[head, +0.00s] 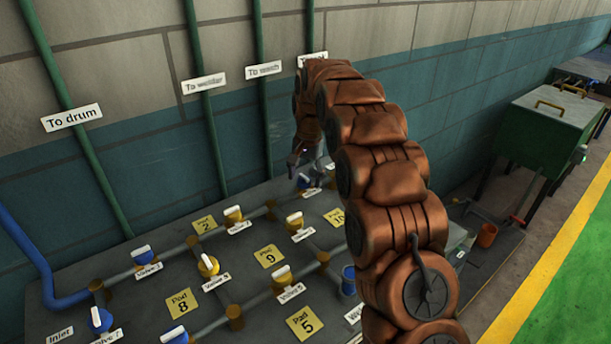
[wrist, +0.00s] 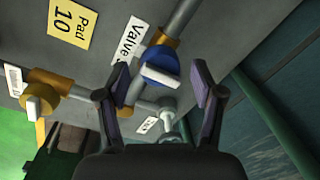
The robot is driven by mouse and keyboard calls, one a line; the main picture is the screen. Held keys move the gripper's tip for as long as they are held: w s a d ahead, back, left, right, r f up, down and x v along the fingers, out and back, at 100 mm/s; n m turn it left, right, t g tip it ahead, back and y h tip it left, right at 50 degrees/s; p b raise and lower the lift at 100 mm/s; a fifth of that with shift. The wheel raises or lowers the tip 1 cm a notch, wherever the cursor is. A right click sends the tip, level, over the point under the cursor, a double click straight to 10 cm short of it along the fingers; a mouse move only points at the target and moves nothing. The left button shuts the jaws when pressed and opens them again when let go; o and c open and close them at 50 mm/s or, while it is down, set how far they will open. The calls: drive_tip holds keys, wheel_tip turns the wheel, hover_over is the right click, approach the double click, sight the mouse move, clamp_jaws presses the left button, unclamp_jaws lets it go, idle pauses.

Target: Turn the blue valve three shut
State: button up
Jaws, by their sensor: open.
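A blue valve (wrist: 166,55) with a white bar handle (wrist: 160,77) sits on a grey pipe in the wrist view. Its label (wrist: 124,41) reads "Valve", but the number is partly hidden. The handle looks roughly crosswise to the pipe. My gripper (wrist: 153,88) is open and empty, with one finger on each side of the valve and visible gaps to the handle. In the head view my gripper (head: 303,160) hangs close above this blue valve (head: 303,182) near the wall, partly covering it.
Yellow valves (head: 208,265) and other blue valves (head: 142,255) stand on the grey panel among pipes and yellow pad labels (head: 269,257). Green pipes (head: 75,115) run up the wall behind. A green cabinet (head: 545,130) stands at right.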

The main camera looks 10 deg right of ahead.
wheel_tip(320, 180, up, 12)
drive_tip(key=shift+s+d, duration=0.25)
drive_tip(key=shift+d, duration=0.15)
idle(0.3)
idle(0.4)
drive_tip(key=s+a+r+n+p, duration=0.1)
drive_tip(key=s+r+n, duration=0.15)
drive_tip(key=s, duration=0.75)
drive_tip(key=s+f+n+g+p, duration=0.1)
drive_tip(key=s+f, duration=0.3)
drive_tip(key=s, duration=1.5)
drive_tip(key=s+f+n+g+p, duration=0.1)
drive_tip(key=s+f+n, duration=0.2)
drive_tip(key=s, duration=1.6)
drive_tip(key=shift+s+f+h, duration=0.3)
drive_tip(key=shift+s+f, duration=0.05)
drive_tip(key=shift+f, duration=0.35)
drive_tip(key=shift+n, duration=0.25)
